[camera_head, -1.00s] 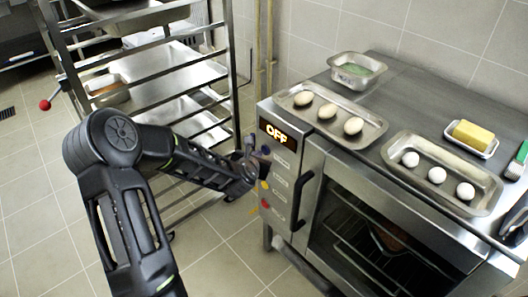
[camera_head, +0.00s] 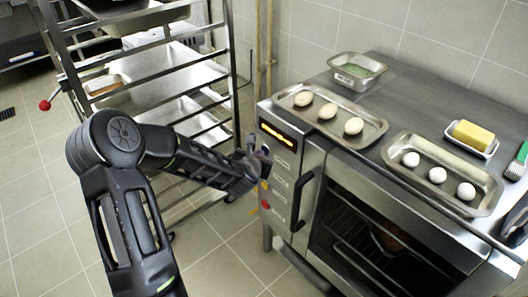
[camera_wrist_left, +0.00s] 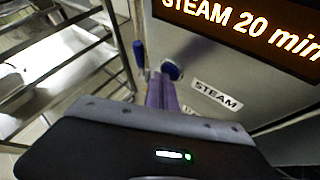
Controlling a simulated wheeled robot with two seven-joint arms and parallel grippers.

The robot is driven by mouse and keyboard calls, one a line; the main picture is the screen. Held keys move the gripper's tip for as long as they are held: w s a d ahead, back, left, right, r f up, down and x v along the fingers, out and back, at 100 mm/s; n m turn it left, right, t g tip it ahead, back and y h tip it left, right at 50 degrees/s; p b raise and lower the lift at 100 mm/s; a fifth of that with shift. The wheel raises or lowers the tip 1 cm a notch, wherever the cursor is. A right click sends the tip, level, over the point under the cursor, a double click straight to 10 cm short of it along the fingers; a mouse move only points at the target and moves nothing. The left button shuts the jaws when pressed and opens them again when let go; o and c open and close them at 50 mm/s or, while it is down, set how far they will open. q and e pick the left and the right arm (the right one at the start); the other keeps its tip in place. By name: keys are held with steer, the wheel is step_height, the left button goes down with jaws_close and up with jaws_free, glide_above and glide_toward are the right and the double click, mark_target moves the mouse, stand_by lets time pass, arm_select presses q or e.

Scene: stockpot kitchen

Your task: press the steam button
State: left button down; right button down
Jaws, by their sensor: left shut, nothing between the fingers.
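The oven's control panel (camera_head: 284,178) is on the left of its front. Its display (camera_head: 277,135) is lit with orange text; in the left wrist view the display (camera_wrist_left: 245,25) reads "STEAM 20 min". There, a blue round button (camera_wrist_left: 172,70) sits beside a "STEAM" label (camera_wrist_left: 217,95). My left gripper (camera_head: 263,156) is shut and empty at the panel, just below the display. Its purple fingers (camera_wrist_left: 161,92) point at the panel, with their tips by the blue button; I cannot tell whether they touch it. My right gripper is out of view.
Red (camera_head: 265,186) and yellow (camera_head: 265,204) buttons are lower on the panel, left of the door handle (camera_head: 302,198). A metal rack (camera_head: 232,75) stands left of the oven. Trays of eggs (camera_head: 365,135) and rolls (camera_head: 482,205), and butter (camera_head: 472,135), stand on top.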

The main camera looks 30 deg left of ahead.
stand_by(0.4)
arm_select(q)
steer(key=shift+s+a, duration=0.2)
steer(key=shift+s, duration=0.5)
steer(key=shift+s+a+b, duration=0.1)
steer(key=shift+s+a, duration=0.15)
steer(key=shift+s, duration=0.55)
steer(key=shift+s+a+b, duration=0.15)
steer(key=shift+s+a, duration=0.05)
steer(key=shift+s, duration=0.65)
steer(key=shift+s+a+b, duration=0.1)
steer(key=shift+s+a, duration=0.15)
steer(key=shift+s, duration=0.55)
